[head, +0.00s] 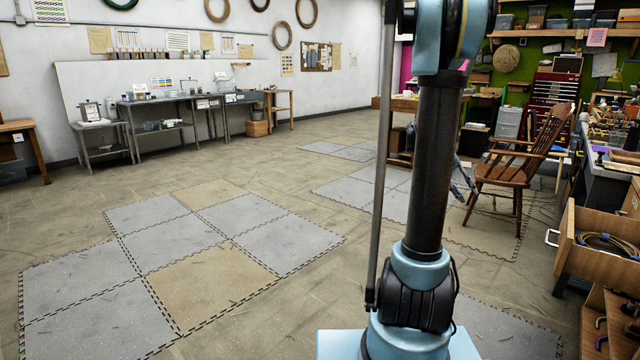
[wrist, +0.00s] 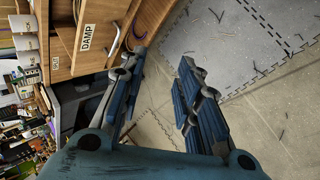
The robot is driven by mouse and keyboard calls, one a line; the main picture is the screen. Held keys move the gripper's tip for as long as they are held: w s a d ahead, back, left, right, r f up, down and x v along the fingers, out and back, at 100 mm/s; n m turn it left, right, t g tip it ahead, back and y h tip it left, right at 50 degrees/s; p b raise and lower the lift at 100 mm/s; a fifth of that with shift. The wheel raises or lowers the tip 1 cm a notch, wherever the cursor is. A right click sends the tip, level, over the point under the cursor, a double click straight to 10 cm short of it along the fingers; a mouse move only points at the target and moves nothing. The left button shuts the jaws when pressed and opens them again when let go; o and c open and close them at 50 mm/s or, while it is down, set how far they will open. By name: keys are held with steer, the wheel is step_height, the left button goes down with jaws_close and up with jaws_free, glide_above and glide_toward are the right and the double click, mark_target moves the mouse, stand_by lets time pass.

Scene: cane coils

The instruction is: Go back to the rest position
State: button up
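My gripper (wrist: 162,65) is open in the wrist view, with two blue-grey fingers apart and nothing between them. The floor shows through the gap. In the head view my arm stands upright in front of the camera. A small part of what looks like my gripper (head: 464,178) shows to the right of the arm column, in front of the rocking chair. The rest of it is hidden behind the column.
An open wooden drawer (head: 592,252) with coiled cane (head: 606,241) juts out at the right. A drawer front labelled DAMP (wrist: 88,37) is left of my fingers. Grey floor mats (head: 165,245) lie on open floor at the left.

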steer(key=s+a+f+n+t+y, duration=0.1)
steer(key=s+a+f+y, duration=0.3)
steer(key=s+a, duration=0.8)
steer(key=s+a+f+n+t+y, duration=0.2)
steer(key=s+a+f, duration=0.4)
steer(key=s+a, duration=0.7)
steer(key=a+t+y, duration=0.1)
steer(key=a, duration=0.3)
steer(key=shift+a+n+y, duration=0.15)
steer(key=shift+n+y, duration=0.15)
steer(key=shift+y, duration=0.1)
steer(key=shift+f, duration=0.1)
